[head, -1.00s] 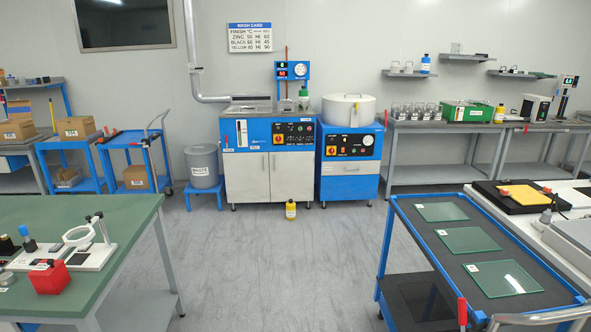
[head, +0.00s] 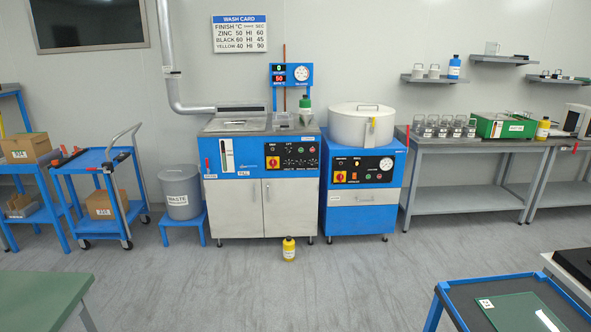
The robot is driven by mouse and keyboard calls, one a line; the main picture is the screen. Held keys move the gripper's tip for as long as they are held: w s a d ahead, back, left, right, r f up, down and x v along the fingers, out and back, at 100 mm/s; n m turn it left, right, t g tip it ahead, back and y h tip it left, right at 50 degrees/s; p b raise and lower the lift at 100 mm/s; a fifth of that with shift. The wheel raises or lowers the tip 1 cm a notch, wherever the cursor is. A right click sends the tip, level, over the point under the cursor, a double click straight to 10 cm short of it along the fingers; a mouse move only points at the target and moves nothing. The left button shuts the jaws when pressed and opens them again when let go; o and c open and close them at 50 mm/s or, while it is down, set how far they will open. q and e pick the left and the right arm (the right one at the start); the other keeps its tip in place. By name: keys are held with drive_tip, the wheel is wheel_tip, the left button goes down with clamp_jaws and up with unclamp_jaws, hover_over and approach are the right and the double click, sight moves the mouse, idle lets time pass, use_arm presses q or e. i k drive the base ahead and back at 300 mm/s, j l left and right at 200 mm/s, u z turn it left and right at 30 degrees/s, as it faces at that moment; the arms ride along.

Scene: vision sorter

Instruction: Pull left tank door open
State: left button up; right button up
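The blue wash tank cabinet (head: 243,150) stands against the back wall in the middle of the head view. Its left tank door (head: 233,209) is a pale grey panel at the lower left of the cabinet and looks shut. The matching right door (head: 291,206) beside it also looks shut. The doors meet at a seam in the middle, where small handles seem to sit. Neither of my grippers shows in the head view.
A yellow bottle (head: 289,249) stands on the floor in front of the right door. A grey waste bin (head: 181,192) on a blue stand is left of the cabinet. A blue cart (head: 489,290) and green table (head: 40,300) flank clear floor in front.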

sight(235, 207)
drive_tip(key=i, duration=1.85)
